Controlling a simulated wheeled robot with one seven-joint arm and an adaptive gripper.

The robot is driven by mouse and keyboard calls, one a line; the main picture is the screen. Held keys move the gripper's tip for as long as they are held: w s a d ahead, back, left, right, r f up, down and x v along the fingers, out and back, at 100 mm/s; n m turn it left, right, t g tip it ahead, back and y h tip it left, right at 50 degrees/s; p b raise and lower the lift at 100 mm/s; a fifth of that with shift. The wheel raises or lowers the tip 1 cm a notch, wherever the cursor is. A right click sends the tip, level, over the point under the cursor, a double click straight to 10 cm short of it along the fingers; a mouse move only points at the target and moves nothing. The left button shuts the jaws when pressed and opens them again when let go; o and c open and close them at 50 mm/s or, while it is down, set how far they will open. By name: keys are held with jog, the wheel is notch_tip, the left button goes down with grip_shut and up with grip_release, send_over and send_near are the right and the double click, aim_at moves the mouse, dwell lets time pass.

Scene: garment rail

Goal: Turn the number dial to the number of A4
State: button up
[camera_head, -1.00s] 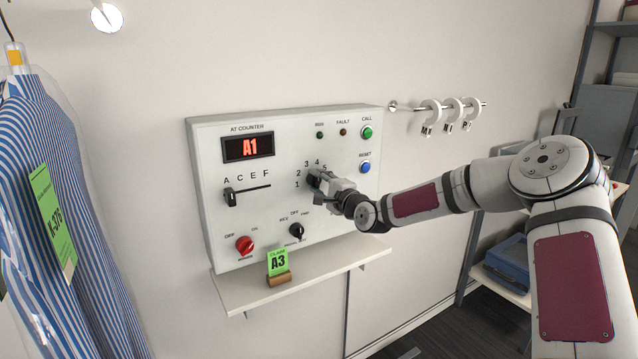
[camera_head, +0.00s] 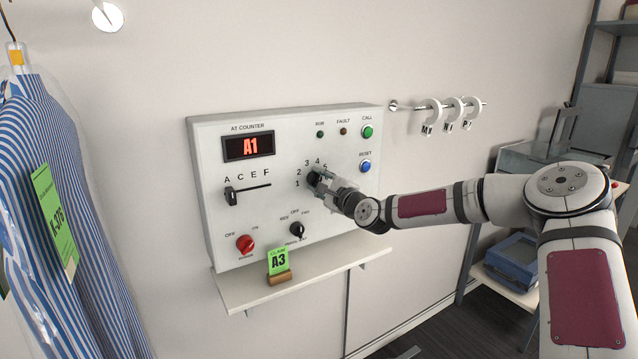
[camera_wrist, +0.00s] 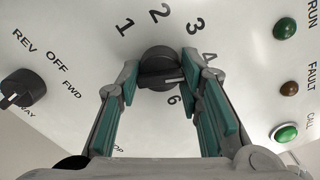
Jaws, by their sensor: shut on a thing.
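The number dial (camera_wrist: 158,62) is a dark round knob with a raised grip and a pale line on it. In the wrist view it sits between the fingers of my gripper (camera_wrist: 161,76), which is shut on it. The numbers 1, 2, 3, 4 and 6 show around it, with 4 partly covered; 5 is hidden by the right finger. The pale line lies toward the right finger; I cannot tell its exact number. In the head view my gripper (camera_head: 326,184) partly hides the dial (camera_head: 313,178). The red display (camera_head: 248,146) reads A1.
A letter slider (camera_head: 231,197) stands at A. A red OFF knob (camera_head: 245,244) and a black REV/OFF/FWD knob (camera_head: 297,231) are below. A green A3 card (camera_head: 278,261) stands on the shelf (camera_head: 330,270). Striped shirts (camera_head: 50,150) hang at left.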

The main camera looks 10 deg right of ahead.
jog(key=shift+d, duration=0.1)
jog(key=o, duration=1.1)
jog(key=shift+o, duration=0.2)
jog(key=v, duration=1.2)
